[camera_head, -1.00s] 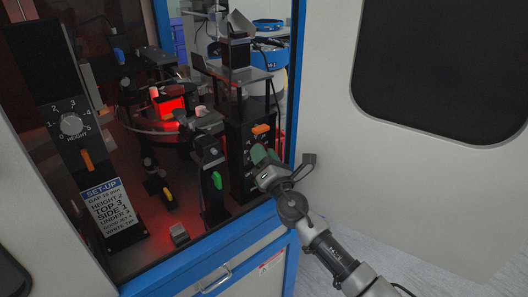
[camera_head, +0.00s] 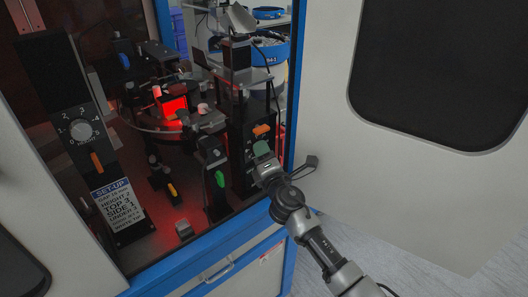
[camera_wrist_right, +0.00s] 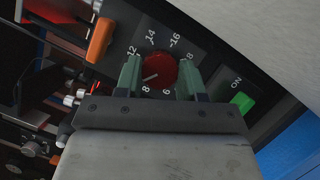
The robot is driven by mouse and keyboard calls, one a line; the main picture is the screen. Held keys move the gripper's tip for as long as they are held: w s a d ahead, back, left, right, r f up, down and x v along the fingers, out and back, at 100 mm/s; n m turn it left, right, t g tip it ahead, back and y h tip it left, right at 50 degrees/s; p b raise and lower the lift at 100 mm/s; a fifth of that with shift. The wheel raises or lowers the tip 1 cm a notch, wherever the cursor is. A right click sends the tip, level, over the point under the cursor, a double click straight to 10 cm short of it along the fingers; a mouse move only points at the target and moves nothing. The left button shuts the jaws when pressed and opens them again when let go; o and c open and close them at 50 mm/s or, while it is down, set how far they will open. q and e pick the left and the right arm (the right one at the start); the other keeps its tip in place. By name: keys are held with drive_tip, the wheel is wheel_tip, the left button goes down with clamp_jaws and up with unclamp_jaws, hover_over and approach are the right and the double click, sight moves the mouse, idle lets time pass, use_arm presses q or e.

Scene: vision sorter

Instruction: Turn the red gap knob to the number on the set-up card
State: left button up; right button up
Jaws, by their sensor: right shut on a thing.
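The red gap knob (camera_wrist_right: 160,69) shows in the right wrist view, on a dark dial plate with white numbers. Its white pointer line points close to 8; 6, 12, 14, 16 and 18 also show, and a finger hides part of the scale. My right gripper (camera_wrist_right: 159,75) has its green fingers shut on the knob, one on either side. In the head view this gripper (camera_head: 262,152) is at the black post inside the cabinet opening, and hides the knob. The set-up card (camera_head: 117,204) at the left reads GAP 16 mm. My left gripper is not in view.
A green ON button (camera_wrist_right: 242,103) is just right of the fingers, and an orange lever (camera_wrist_right: 100,40) is at the upper left. The open door (camera_head: 410,190) stands right of my right arm. A separate height dial (camera_head: 81,131) sits above the card.

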drive_tip(key=o, duration=0.9)
drive_tip(key=shift+o, duration=0.2)
drive_tip(key=shift+s, duration=0.1)
drive_tip(key=v, duration=1)
drive_tip(key=shift+s+d+b, duration=0.15)
drive_tip(key=shift+s+b, duration=0.15)
drive_tip(key=shift+b, duration=0.05)
drive_tip(key=shift+f, duration=0.1)
